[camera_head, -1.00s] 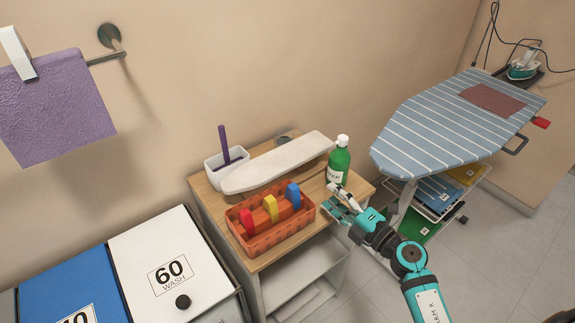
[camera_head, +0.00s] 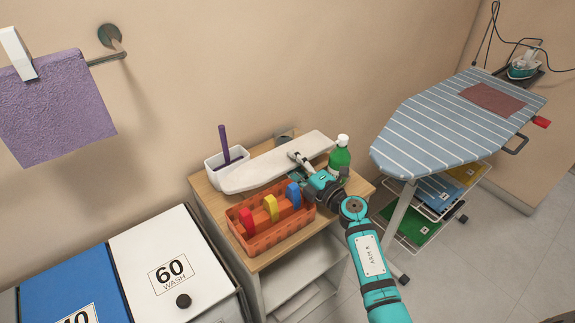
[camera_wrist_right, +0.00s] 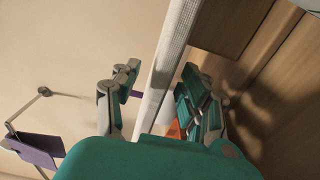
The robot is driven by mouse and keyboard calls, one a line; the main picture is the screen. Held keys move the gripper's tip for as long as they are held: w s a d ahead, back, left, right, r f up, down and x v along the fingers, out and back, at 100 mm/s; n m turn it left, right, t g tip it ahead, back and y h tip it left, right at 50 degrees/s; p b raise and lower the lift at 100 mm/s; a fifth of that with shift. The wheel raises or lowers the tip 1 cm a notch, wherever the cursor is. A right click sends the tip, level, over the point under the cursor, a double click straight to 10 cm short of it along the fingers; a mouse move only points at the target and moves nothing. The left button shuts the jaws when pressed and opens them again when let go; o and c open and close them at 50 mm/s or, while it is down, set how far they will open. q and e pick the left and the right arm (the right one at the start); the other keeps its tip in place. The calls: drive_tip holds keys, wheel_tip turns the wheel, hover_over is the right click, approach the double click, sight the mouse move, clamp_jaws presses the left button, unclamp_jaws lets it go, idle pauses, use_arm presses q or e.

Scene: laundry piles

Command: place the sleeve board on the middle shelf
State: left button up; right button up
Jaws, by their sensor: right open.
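The sleeve board (camera_head: 262,168), long and pale with a rounded end, lies over the wooden top of a shelf unit (camera_head: 212,202). My right gripper (camera_head: 300,168) is open at the board's right half. In the right wrist view, the board (camera_wrist_right: 172,62) runs edge-on between the two spread fingers of the gripper (camera_wrist_right: 155,92), with a gap seen on the finger sides. White shelves (camera_head: 290,262) show below the wooden top, partly hidden by the top and my arm. My left gripper is not in view.
An orange basket (camera_head: 268,238) with red, yellow and blue pieces stands in front of the board. A white holder with a purple handle (camera_head: 224,145) is behind left, a green bottle (camera_head: 339,160) at right. A striped ironing board (camera_head: 440,125) stands further right, white bin (camera_head: 165,265) at left.

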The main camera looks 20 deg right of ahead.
drive_tip(key=shift+x, duration=1)
clamp_jaws()
drive_tip(key=shift+r, duration=0.1)
